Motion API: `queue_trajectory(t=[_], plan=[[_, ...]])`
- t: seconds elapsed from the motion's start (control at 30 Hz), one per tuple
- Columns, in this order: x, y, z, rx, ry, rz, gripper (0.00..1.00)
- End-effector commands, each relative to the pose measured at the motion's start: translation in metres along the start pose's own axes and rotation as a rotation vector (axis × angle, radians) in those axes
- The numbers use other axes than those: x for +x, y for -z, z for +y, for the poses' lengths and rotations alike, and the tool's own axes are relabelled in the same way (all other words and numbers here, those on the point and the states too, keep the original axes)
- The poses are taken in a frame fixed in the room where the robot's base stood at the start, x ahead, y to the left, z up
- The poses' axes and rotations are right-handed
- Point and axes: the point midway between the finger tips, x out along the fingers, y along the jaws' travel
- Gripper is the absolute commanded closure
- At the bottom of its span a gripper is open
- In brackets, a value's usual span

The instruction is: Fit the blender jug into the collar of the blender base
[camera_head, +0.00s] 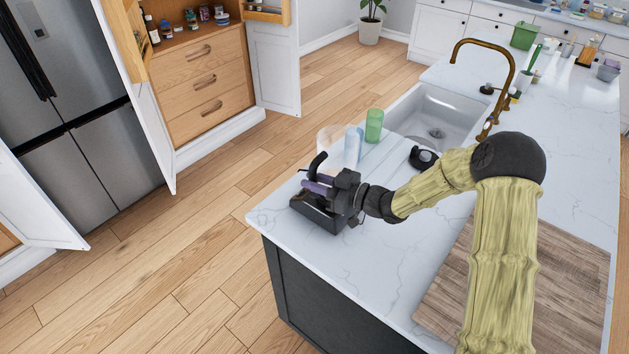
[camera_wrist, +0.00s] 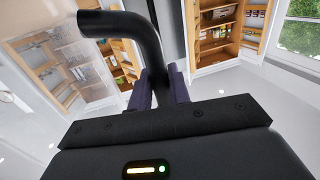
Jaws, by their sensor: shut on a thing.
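The blender jug's black curved handle (camera_head: 317,163) rises from between the purple fingers of my gripper (camera_head: 319,187). In the wrist view the bent handle (camera_wrist: 147,42) passes between the two fingers (camera_wrist: 160,92), which are shut on it. The jug's clear body is hard to make out against the background. The black blender base (camera_head: 318,213) stands on the counter near its left corner, directly below my gripper in the head view. My gripper hides much of the base and its collar. I cannot tell whether the jug touches the collar.
A green cup (camera_head: 374,126) and a pale blue item (camera_head: 352,147) stand behind my gripper. A small black round object (camera_head: 423,158) sits to the right, near the sink (camera_head: 437,119). A wooden board (camera_head: 562,285) lies at the right front. The counter's left edge is close.

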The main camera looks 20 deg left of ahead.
Motion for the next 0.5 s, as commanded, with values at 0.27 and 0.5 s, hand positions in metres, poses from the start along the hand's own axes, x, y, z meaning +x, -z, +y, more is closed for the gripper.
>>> queue_trajectory(t=[0.27, 0.5], plan=[[0.0004, -0.0014, 0.0001, -0.003, 0.0, 0.003, 0.62], [0.0002, -0.0023, 0.0, -0.001, 0.0, 0.001, 0.56]])
